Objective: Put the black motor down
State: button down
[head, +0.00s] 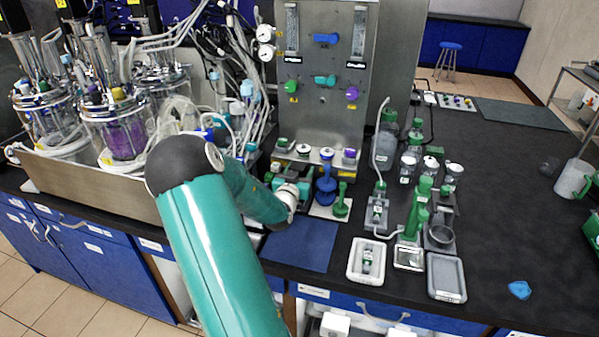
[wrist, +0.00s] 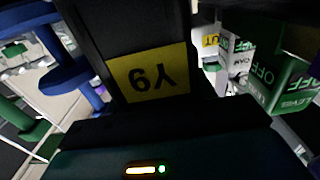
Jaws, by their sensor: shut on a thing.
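The black motor (wrist: 120,45) fills the upper middle of the wrist view, very close to the camera. It is a dark block with a yellow label (wrist: 152,84) whose dark characters look upside down. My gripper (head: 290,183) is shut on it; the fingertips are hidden. In the head view my gripper is low at the foot of the steel panel, largely covered by my wrist, and I cannot make out the motor there. Whether the motor touches a surface below it is not visible.
Blue and green stemmed parts (head: 326,186) stand just right of my gripper. A steel panel (head: 325,110) rises behind it. A bare blue mat (head: 301,244) lies in front. Glass bioreactors (head: 120,130) stand left. A green-and-white box (wrist: 268,75) is close right in the wrist view.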

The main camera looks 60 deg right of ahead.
jog(key=c, duration=0.5)
grip_release()
jog(key=shift+f, duration=0.15)
jog(key=a, duration=0.4)
jog(key=s+a, duration=0.1)
jog(key=a, duration=0.3)
jog(key=s+a, duration=0.1)
jog(key=a, duration=0.3)
